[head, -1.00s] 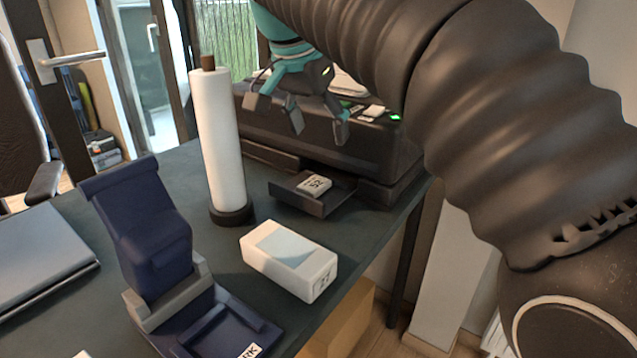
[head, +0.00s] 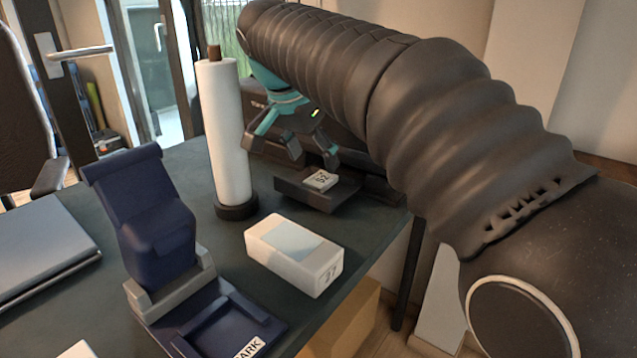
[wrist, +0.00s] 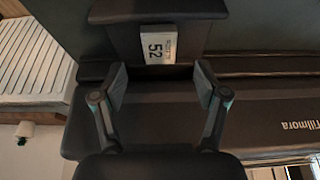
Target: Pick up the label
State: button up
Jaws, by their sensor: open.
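The label (head: 320,180) is a small white piece marked 52. It lies on the dark output tray (head: 290,184) at the front of the black printer. My gripper (head: 308,160), teal and black, is open just above and behind the label in the head view. In the wrist view the label (wrist: 158,45) lies beyond the fingertips, near the middle between them, and nothing is between my fingers (wrist: 160,75). The label is apart from both fingers.
The black printer (wrist: 260,110) fills much of the wrist view. A white roll on a stand (head: 222,130) is left of my gripper. A white box (head: 293,252) marked 37 and a navy press-like device (head: 155,225) stand nearer. A grey laptop (head: 40,245) lies at left.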

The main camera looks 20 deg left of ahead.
aim_at(320, 179)
jog(key=shift+x, duration=2.35)
jog(key=shift+s, duration=0.1)
jog(key=c, duration=0.9)
